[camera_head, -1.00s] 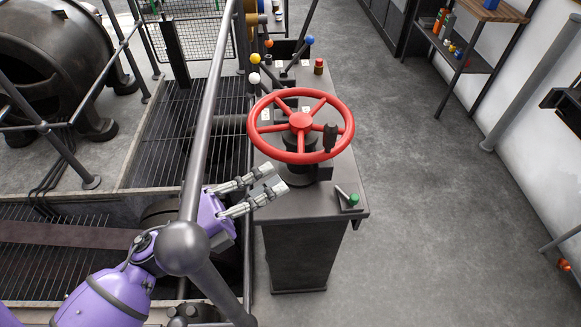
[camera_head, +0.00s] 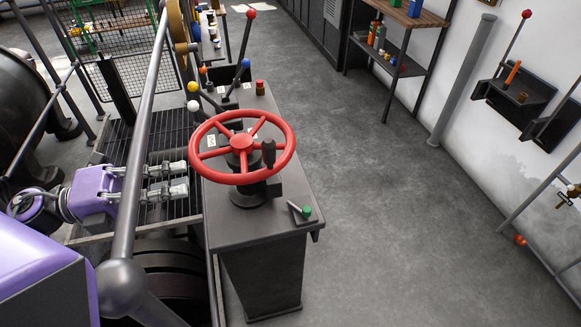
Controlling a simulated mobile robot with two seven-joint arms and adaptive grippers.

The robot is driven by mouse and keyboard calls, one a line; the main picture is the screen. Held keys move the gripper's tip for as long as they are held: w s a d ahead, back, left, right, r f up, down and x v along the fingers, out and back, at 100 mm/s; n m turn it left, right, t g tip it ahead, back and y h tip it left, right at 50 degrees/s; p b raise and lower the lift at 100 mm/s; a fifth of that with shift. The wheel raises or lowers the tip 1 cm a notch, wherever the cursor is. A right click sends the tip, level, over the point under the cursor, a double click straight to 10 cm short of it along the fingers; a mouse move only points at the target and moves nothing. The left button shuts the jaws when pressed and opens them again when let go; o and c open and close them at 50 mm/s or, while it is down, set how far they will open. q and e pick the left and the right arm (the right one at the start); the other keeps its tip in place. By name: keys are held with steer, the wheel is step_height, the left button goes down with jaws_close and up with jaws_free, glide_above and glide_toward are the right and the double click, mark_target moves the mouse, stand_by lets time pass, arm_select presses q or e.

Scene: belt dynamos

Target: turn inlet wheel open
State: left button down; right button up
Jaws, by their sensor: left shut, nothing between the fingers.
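The inlet wheel is a red handwheel (camera_head: 242,147) with several spokes and a dark upright knob (camera_head: 268,153) on its near right rim. It sits on a dark hub on top of a grey pedestal (camera_head: 262,228). My left gripper (camera_head: 184,178) is purple with pale grey fingers. It is shut and empty, just left of the wheel, with its fingers pointing right towards it and apart from the rim as far as I can see. My right gripper is not in view.
A green-tipped lever (camera_head: 306,211) stands on the pedestal's near corner. Levers with white (camera_head: 192,105), yellow and blue knobs stand behind the wheel.

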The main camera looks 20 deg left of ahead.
arm_select(q)
steer(key=w+d+g+p, duration=0.1)
steer(key=w+d+p, duration=0.2)
steer(key=w+d, duration=0.5)
steer(key=shift+d+f+h, duration=0.15)
steer(key=shift+d+h, duration=0.15)
steer(key=shift+d, duration=1)
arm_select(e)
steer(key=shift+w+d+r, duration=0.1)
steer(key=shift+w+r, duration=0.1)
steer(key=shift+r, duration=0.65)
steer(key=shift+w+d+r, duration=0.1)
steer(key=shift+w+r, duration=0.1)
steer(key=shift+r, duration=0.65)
arm_select(q)
steer(key=shift+w, duration=0.1)
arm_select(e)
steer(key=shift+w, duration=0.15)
